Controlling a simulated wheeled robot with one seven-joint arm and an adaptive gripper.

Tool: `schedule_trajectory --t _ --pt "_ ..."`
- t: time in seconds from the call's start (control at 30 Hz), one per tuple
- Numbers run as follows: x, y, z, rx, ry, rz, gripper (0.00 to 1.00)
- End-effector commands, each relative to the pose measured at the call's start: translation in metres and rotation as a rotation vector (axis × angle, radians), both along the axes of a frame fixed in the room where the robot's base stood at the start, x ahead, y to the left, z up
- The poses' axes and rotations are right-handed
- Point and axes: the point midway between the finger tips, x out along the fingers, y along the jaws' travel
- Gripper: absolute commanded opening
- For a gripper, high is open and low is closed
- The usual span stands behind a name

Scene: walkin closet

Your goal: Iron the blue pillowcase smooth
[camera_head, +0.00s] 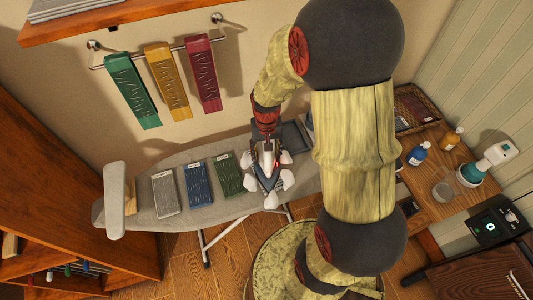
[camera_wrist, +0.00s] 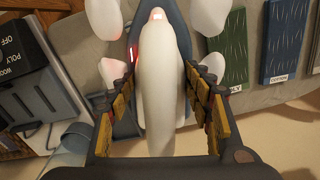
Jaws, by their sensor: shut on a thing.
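The blue pillowcase (camera_head: 198,184) lies folded flat on the ironing board (camera_head: 147,216), with dark wavy crease lines and a small label. It also shows at the upper right of the wrist view (camera_wrist: 285,40). My gripper (camera_head: 268,178) is to the right of it, beyond the green cloth. In the wrist view my gripper (camera_wrist: 163,70) is shut around the white handle of the iron (camera_wrist: 163,100), which has a dark blue body. I cannot tell whether the iron touches the surface under it.
Grey (camera_head: 165,193) and green (camera_head: 229,174) folded cloths flank the blue one. A dark panel marked OFF, POLY and WOOL (camera_wrist: 20,50) is left of the iron. Cloths hang on a wall rail (camera_head: 158,52). A side table (camera_head: 430,190) holds bottles and a steamer.

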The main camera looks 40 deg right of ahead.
Motion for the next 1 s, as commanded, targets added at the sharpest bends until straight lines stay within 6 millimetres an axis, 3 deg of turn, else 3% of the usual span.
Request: schedule_trajectory --t 0.47,1.0 --pt "0.003 -0.001 -0.005 -0.001 -0.003 0.001 0.00" --pt "0.020 -0.004 -0.045 0.000 -0.002 0.008 0.00"
